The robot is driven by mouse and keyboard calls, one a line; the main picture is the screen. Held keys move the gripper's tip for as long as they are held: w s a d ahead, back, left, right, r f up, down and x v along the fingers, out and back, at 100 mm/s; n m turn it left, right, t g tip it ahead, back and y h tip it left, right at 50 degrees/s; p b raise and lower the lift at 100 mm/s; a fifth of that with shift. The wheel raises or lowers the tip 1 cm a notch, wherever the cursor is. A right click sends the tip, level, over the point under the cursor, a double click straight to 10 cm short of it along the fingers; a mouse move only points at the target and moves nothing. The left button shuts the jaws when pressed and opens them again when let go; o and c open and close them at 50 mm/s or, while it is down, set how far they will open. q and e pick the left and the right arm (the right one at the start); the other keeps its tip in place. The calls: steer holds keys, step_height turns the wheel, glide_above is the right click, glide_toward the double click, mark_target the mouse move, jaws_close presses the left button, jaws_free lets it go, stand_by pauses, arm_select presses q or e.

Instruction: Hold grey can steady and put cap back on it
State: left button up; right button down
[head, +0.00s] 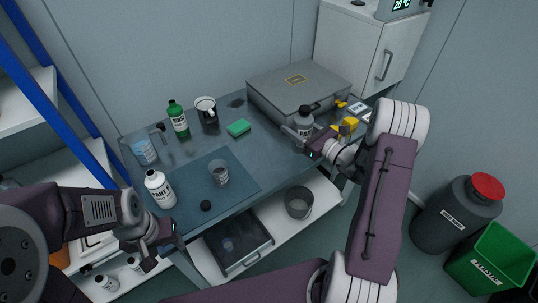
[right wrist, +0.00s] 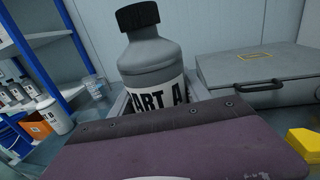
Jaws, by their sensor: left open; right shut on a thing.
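The grey can (head: 304,121), a bottle lettered PART A, stands upright in front of the grey case. A ribbed black cap (right wrist: 137,15) sits on its neck. My right gripper (head: 303,133) is shut on the can's body, with a finger on either side; the can also shows in the right wrist view (right wrist: 153,65). I cannot tell whether its base touches the bench. Another black cap (head: 206,205) lies loose on the dark mat. A white bottle (head: 160,190) near it shows no black cap. My left gripper (head: 163,243) is open and empty by the bench's front left edge.
On the bench (head: 270,148) are a clear cup (head: 219,172), green bottle (head: 178,118), black-and-white mug (head: 207,111), green sponge (head: 238,128) and blue-tinted beaker (head: 144,150). The grey case (head: 300,82) fills the back right. Yellow items (head: 349,124) lie right of the can.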

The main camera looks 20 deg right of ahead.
steer(key=w+a+f, duration=0.7)
steer(key=w+a, duration=0.1)
steer(key=shift+a, duration=0.25)
step_height(320, 180, down, 4)
steer(key=shift+w+f, duration=0.1)
steer(key=c, duration=0.5)
jaws_free()
steer(key=shift+f, duration=0.1)
